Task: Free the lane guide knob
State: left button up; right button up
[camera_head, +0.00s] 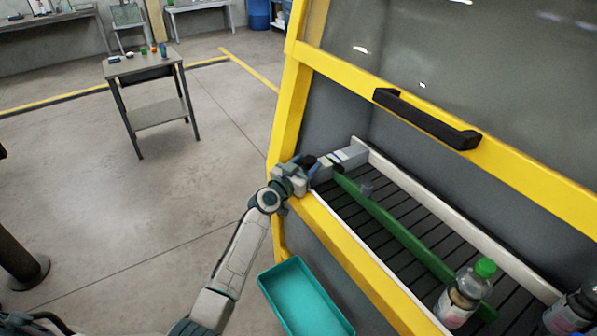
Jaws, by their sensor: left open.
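The green lane guide (402,229) runs lengthwise over the dark slatted bed inside the yellow-framed machine. A small dark grey knob-like part (367,189) stands beside the guide near its far end; I cannot tell whether it is tight or loose. My left gripper (326,168) is at the machine opening, by the far end of the guide and to the left of the knob. Its jaws are open, and the fingertips are hard to make out against the pale block behind.
A bottle with a green cap (463,297) stands at the near end of the lane, with another bottle (572,314) at the right edge. The yellow frame (291,112) and black handle (425,118) border the opening. A teal bin (302,300) sits below.

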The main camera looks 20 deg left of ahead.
pick_arm(q)
jog(key=b+v, duration=0.1)
jog(key=v, duration=0.9)
jog(key=shift+s+b, duration=0.2)
jog(key=shift+b, duration=0.2)
